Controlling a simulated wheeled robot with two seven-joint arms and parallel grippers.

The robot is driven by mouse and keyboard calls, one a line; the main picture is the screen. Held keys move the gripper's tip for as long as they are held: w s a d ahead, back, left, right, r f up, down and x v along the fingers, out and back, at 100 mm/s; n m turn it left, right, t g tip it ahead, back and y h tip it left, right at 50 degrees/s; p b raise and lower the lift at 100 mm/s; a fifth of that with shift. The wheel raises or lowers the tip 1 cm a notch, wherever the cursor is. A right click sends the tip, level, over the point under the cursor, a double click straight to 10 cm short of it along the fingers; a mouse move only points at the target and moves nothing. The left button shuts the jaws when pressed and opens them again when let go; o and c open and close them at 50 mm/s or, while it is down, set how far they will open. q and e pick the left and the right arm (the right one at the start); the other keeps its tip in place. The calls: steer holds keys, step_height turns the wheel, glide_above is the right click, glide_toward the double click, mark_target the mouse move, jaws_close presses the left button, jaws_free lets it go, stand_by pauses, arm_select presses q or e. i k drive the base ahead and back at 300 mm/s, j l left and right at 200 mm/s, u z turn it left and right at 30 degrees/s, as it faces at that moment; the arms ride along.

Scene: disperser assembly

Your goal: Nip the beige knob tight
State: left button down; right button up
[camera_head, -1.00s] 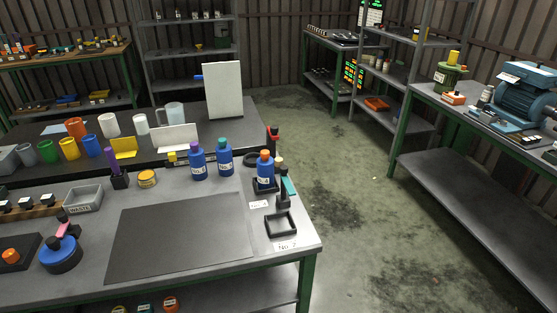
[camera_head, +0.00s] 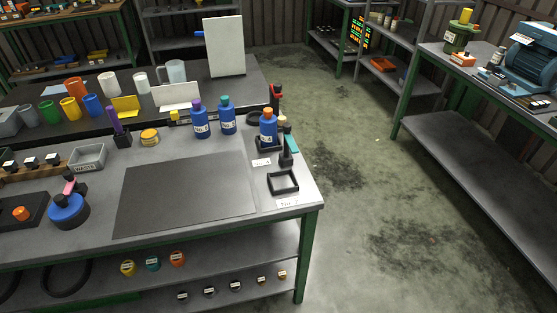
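I cannot single out the beige knob with certainty. A small beige piece (camera_head: 282,122) shows partly behind the blue bottle with the orange cap (camera_head: 268,128) at the right end of the near table. A small tan-topped piece (camera_head: 282,274) also sits at the right end of the lower shelf. Blue bottles with a purple cap (camera_head: 200,121) and a teal cap (camera_head: 227,118) stand upright further left. Neither of my grippers is in view.
The near table (camera_head: 220,225) carries a bare dark mat (camera_head: 185,195), a black square frame (camera_head: 283,182), a grey bin (camera_head: 88,158) and a round blue piece (camera_head: 68,209). The lower shelf holds several small coloured pieces. The floor (camera_head: 370,200) to the right is open.

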mark_target(281, 120)
steer(key=i+l+u, duration=0.1)
steer(key=l, duration=0.25)
steer(key=i+l+u, duration=0.1)
steer(key=i+l, duration=0.4)
steer(key=l, duration=0.25)
steer(key=i+l+u, duration=0.15)
steer(key=l, duration=0.25)
steer(key=i, duration=0.05)
